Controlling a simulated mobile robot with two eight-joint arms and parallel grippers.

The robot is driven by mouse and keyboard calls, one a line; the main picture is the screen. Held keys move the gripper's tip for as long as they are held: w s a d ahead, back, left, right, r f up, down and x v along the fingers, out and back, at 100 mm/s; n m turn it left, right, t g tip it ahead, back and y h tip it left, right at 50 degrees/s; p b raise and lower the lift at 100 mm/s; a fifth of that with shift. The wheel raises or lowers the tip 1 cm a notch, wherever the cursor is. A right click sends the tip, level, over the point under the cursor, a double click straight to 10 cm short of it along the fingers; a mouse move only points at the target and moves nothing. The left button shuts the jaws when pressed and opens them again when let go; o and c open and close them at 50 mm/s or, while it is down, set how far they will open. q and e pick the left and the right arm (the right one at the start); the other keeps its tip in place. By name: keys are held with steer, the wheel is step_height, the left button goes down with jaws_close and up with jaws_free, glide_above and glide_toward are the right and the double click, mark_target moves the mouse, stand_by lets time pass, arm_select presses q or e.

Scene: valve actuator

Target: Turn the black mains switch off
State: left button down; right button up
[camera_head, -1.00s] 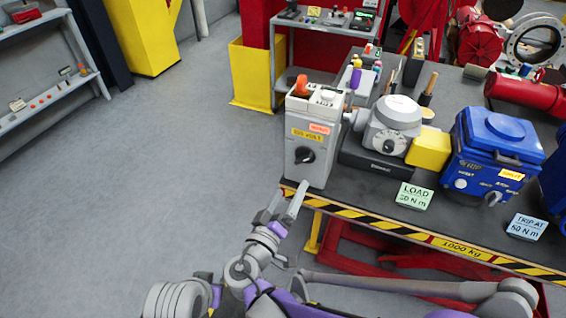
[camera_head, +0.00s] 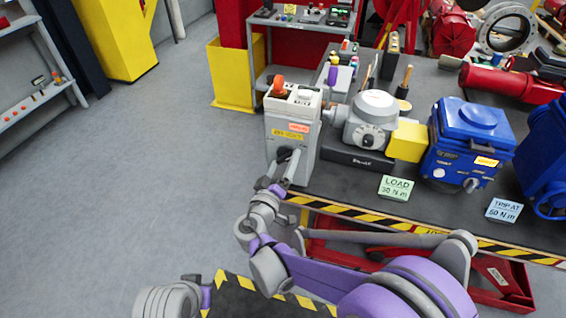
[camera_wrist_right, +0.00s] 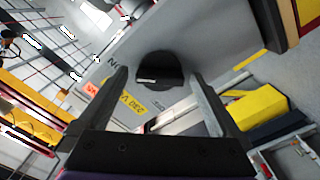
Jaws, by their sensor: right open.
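The black mains switch is a rotary knob (camera_head: 285,154) on the front of a grey box (camera_head: 306,158) at the left end of the bench. In the right wrist view the black knob (camera_wrist_right: 160,72) shows a short pale mark and lies between the two fingertips. My right gripper (camera_head: 288,160) reaches up to it from below and partly hides it in the head view. In the wrist view the gripper (camera_wrist_right: 159,75) is open, with a finger on each side of the knob and visible gaps. I cannot tell any contact.
An orange-red knob (camera_head: 279,86) tops the grey box. A grey actuator (camera_head: 370,118) with a yellow box (camera_head: 407,142) and a blue actuator (camera_head: 464,145) stand to the right. A green load card (camera_head: 396,188) is near the striped bench edge (camera_head: 350,214). Floor on the left is clear.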

steer(key=c, duration=1.3)
steer(key=shift+n, duration=0.3)
steer(key=n+b, duration=0.1)
steer(key=n, duration=0.2)
steer(key=shift+n, duration=0.3)
steer(key=n+b, duration=0.1)
steer(key=n, duration=0.3)
steer(key=shift+n, duration=0.3)
steer(key=n, duration=0.4)
steer(key=shift+b, duration=0.35)
steer(key=n, duration=0.4)
steer(key=shift+n+b, duration=0.3)
steer(key=shift+b, duration=0.05)
